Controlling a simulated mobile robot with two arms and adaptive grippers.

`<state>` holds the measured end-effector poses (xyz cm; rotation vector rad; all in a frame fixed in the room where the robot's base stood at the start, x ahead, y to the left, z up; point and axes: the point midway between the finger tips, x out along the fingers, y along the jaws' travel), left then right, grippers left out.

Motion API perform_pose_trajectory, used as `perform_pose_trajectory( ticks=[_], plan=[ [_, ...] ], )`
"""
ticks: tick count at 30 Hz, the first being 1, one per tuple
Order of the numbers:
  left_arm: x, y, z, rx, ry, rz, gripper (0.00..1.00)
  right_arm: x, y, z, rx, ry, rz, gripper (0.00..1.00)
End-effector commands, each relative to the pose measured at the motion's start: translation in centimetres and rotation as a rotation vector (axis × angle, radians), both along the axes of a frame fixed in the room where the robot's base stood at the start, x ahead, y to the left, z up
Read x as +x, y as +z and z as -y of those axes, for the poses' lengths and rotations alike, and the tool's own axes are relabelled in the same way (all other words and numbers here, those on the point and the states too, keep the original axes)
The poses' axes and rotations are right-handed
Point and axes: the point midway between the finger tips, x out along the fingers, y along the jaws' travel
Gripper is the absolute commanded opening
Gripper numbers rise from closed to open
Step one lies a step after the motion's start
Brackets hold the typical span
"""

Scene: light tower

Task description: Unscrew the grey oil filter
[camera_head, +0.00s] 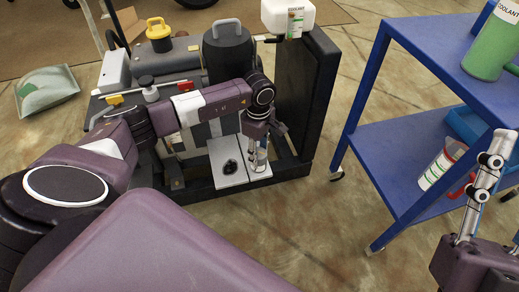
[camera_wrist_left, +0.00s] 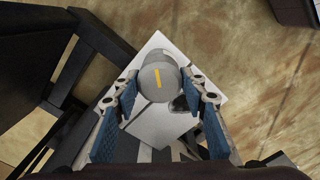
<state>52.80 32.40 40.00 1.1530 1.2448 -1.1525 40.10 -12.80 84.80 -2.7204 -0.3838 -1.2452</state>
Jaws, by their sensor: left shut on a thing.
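The grey oil filter (camera_wrist_left: 158,80), a cylinder with a yellow stripe on its end, sits between the blue-padded fingers of my left gripper (camera_wrist_left: 160,98) in the left wrist view. The left gripper is shut on it. In the head view my left gripper (camera_head: 258,150) points down at the low front of the generator-like machine, with the filter (camera_head: 259,160) partly hidden by the fingers. My right gripper (camera_head: 488,170) shows only in part at the right edge of the head view; its fingertips are unclear.
A pale plate (camera_head: 230,178) with a dark stain lies below the filter. The machine's black frame (camera_head: 318,85) stands beside it. A blue cart (camera_head: 410,135) on the right holds a green coolant jug (camera_head: 490,48) and a bottle (camera_head: 440,165). The floor between is clear.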

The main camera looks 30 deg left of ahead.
Motion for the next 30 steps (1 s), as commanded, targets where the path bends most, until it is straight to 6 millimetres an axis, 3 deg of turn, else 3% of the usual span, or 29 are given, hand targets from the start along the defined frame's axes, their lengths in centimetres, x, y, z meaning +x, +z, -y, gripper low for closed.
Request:
perform_pose_trajectory(
  ticks=[30],
  plan=[
    [0.1,0.2,0.4,-0.009,0.364,0.003,0.1,5.9,-7.5,-0.6,-0.124,-0.024,-0.43,0.4]
  ],
)
